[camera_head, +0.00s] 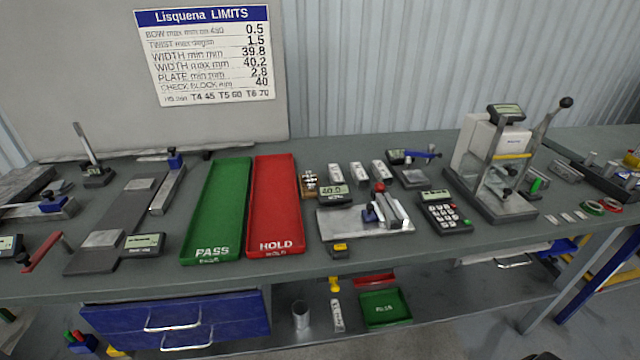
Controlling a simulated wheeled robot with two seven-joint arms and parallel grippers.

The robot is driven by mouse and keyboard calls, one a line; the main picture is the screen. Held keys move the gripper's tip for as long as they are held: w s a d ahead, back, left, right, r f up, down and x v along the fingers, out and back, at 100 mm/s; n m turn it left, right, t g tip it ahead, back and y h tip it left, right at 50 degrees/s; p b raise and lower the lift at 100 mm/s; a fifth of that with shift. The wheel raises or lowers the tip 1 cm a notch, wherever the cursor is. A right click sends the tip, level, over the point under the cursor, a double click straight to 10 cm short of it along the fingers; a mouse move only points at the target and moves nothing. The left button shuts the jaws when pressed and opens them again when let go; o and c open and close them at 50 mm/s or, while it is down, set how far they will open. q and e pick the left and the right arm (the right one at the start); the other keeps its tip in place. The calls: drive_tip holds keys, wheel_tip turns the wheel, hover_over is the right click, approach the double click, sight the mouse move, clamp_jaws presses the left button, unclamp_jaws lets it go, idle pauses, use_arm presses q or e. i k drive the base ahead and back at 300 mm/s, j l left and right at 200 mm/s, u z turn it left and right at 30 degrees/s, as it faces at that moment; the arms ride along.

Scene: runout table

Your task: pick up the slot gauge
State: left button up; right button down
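No part is labelled as the slot gauge, so I cannot tell for certain which one it is. A grey metal plate (340,226) right of the red tray carries metal bars (392,211), a blue part and a red knob (379,187). A small display unit (335,196) reading about 40.0 sits at its back left edge. A small black and yellow block (340,249) lies at the plate's front. Neither of my grippers shows in the head view.
A green PASS tray (211,238) and a red HOLD tray (278,233) lie empty on the grey bench. A keypad unit (445,212) and a tall lever press (495,160) stand to the right. A long fixture (115,225) stands left. Blue drawers (180,318) are below.

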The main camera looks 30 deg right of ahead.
sight(537, 182)
drive_tip(key=z, duration=1.4)
